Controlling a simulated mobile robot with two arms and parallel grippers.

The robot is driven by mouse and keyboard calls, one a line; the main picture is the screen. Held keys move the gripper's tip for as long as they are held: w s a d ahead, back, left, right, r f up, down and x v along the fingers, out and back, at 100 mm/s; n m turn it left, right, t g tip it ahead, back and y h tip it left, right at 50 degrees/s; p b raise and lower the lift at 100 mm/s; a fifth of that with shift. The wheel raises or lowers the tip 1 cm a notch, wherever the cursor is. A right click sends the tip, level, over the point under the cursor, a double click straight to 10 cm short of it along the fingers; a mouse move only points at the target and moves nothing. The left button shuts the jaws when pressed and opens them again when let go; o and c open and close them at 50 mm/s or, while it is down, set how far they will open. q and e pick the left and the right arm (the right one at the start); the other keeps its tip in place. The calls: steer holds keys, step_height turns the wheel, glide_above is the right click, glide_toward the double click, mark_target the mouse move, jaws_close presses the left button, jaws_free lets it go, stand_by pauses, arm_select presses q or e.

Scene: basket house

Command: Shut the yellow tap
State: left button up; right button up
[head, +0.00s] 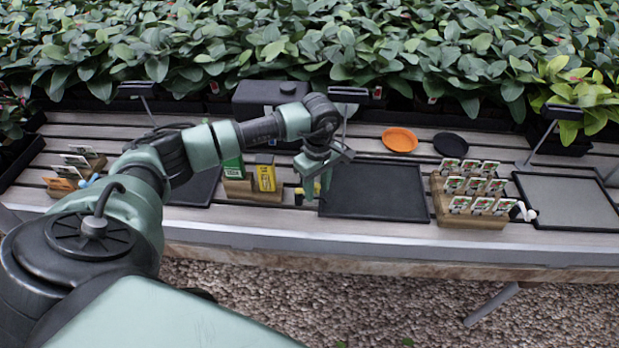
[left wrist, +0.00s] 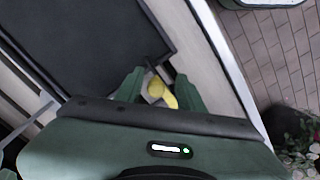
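The yellow tap (head: 299,191) sits by the front left corner of a black tray (head: 375,190) on the bench. In the left wrist view the tap's yellow part (left wrist: 168,96) shows between my two green fingers, by the tray's corner (left wrist: 165,45). My left gripper (head: 317,190) points down beside the tap, at the tray's left edge. Its fingers (left wrist: 160,88) are apart, and I cannot tell whether either touches the tap. The gripper hides part of the tap in the head view. My right gripper is not in view.
A wooden block with green and yellow packets (head: 264,178) stands left of the tap. A seed-packet rack (head: 473,193) stands right of the tray. Orange (head: 399,139) and black saucers (head: 450,144) lie behind. The bench's front edge is close to the tap.

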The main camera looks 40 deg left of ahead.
arm_select(q)
steer(key=shift+s+a+p, duration=0.2)
steer(key=shift+s, duration=0.45)
steer(key=shift+s+a+p, duration=0.15)
steer(key=shift+s+p, duration=0.05)
steer(key=shift+s, duration=0.45)
steer(key=shift+s+a+p, duration=0.25)
steer(key=shift+s, duration=0.8)
steer(key=shift+s+a+p, duration=0.2)
steer(key=shift+s+a, duration=0.05)
steer(key=shift+s, duration=0.75)
steer(key=shift+w+d+b, duration=0.1)
steer(key=shift+w+b, duration=0.2)
steer(key=shift+b, duration=0.1)
step_height(320, 180, up, 7)
steer(key=p, duration=0.4)
